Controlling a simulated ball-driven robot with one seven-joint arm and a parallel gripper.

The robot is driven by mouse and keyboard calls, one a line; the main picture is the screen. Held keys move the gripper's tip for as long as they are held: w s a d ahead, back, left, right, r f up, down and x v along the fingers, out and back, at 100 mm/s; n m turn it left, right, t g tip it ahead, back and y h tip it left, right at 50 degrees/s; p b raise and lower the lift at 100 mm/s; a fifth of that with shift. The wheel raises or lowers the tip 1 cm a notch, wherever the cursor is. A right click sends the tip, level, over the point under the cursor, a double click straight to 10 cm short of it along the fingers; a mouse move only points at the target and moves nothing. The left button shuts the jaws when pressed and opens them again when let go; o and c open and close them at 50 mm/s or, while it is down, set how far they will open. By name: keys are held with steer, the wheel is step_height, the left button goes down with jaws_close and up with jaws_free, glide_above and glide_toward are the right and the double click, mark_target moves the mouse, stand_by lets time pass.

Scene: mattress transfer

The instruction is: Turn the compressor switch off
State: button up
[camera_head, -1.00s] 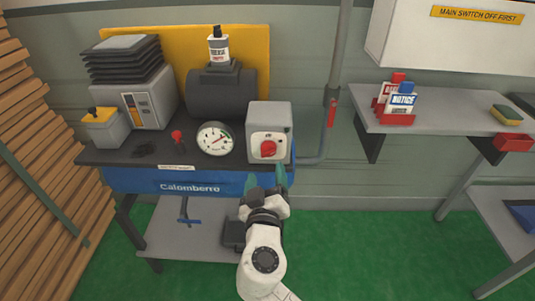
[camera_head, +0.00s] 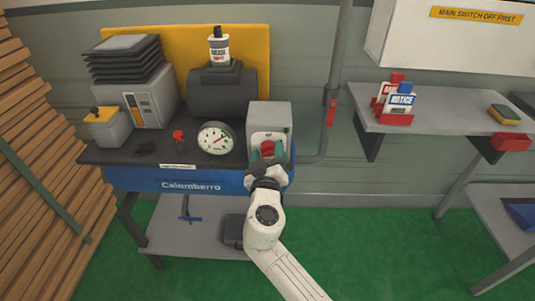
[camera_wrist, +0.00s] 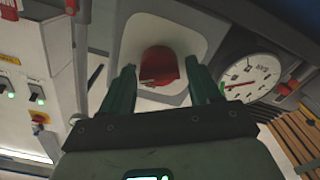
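The compressor switch is a red rotary knob (camera_wrist: 158,62) on a pale plate on the front of a grey box (camera_head: 269,115). The box stands at the right end of the compressor bench. In the head view the knob (camera_head: 267,147) shows just above my gripper (camera_head: 267,157), which partly covers it. In the wrist view my gripper (camera_wrist: 162,75) is open, with one green finger on each side of the knob. Gaps show between fingers and knob, and I cannot tell whether they touch. The knob's lower part and its markings are hard to read.
A round gauge (camera_head: 215,138) sits just left of the switch box. A small red-topped lever (camera_head: 178,136) stands further left. A grey pipe with a red handle (camera_head: 331,112) runs up the wall at right. A shelf (camera_head: 430,118) holds notice cards further right.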

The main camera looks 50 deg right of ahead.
steer(key=c, duration=0.9)
steer(key=shift+o, duration=0.2)
steer(key=shift+n, duration=0.3)
steer(key=shift+f+n+b, duration=0.1)
steer(key=shift+n+b, duration=0.2)
steer(key=shift+n, duration=0.7)
steer(key=n, duration=0.3)
steer(key=shift+w+a+n, duration=0.1)
steer(key=shift+n, duration=0.2)
steer(key=n+p, duration=0.1)
steer(key=n, duration=0.4)
steer(key=shift+f+n, duration=0.1)
steer(key=shift+n, duration=0.2)
steer(key=o, duration=1.1)
steer(key=shift+c, duration=0.2)
